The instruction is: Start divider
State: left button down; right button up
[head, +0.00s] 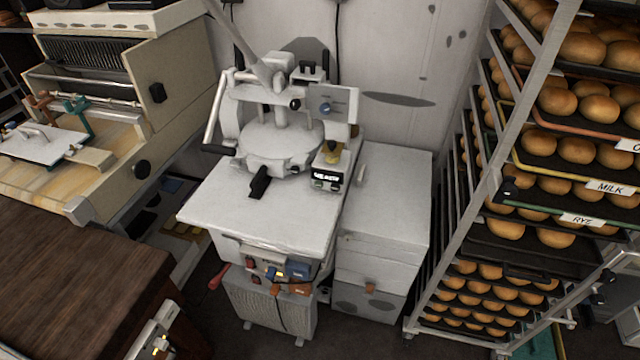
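The divider (280,140) stands in the middle of the head view, a worn white machine with a round head on a flat white cabinet top (250,210). A long lever arm (240,40) rises from it, tilted to the upper left. A side handle (215,112) hangs on its left. A black handle (260,182) points forward below the round head. A box with a blue dial (325,108) is at its upper right, above a small lit display (327,178). A panel with red, blue and yellow-lit controls (277,271) is on the front.
A cream machine (140,80) stands at the left, above a dark wooden table (80,280). A tall rack (465,190) with trays of buns fills the right side. A white cabinet (385,200) stands right of the divider. Dark floor shows in front.

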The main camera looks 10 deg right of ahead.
dwell(0.3)
jog(key=shift+a, duration=0.1)
grip_shut()
dwell(1.1)
